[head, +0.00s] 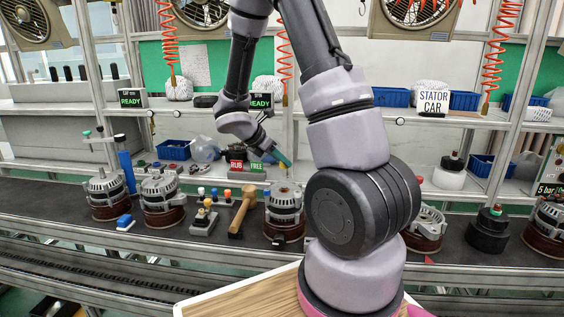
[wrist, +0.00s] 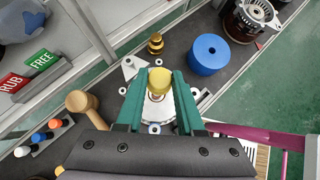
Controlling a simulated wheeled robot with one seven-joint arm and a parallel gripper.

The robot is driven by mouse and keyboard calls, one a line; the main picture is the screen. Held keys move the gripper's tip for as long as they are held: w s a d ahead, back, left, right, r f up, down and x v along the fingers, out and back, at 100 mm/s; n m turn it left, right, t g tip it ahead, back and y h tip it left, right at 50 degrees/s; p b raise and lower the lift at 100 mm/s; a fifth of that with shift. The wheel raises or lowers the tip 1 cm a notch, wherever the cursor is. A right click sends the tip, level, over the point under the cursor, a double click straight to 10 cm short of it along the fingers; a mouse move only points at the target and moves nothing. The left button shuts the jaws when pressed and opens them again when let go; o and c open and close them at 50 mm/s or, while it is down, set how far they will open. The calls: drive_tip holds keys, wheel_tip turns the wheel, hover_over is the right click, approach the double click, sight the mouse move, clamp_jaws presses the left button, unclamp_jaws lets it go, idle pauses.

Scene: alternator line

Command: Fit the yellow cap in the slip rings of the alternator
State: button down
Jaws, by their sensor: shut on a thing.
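The yellow cap (wrist: 159,80) is between the green fingertips of my gripper (wrist: 160,88) in the wrist view, and the gripper is shut on it. In the head view my gripper (head: 281,157) is tilted down above an alternator (head: 285,208) that stands on the dark bench, with a gap between them. The alternator's grey top (wrist: 155,108) shows partly behind the cap and fingers in the wrist view. The slip rings are mostly hidden there, so I cannot tell how well the cap lines up with them.
A wooden mallet (head: 242,208) and a rack of coloured caps (head: 204,218) stand left of the alternator. A blue cylinder (wrist: 208,54) and a brass piece (wrist: 155,43) stand near it. RUB and FREE signs (head: 246,166) are behind. Other alternators (head: 162,200) line the bench.

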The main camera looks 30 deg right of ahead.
sight(285, 187)
drive_tip(key=shift+f, duration=0.1)
drive_tip(key=shift+f, duration=2.85)
drive_tip(key=shift+f, duration=1.4)
drive_tip(key=shift+c, duration=2.2)
unclamp_jaws()
drive_tip(key=v, duration=1)
drive_tip(key=shift+a+r, duration=0.2)
drive_tip(key=shift+a, duration=0.05)
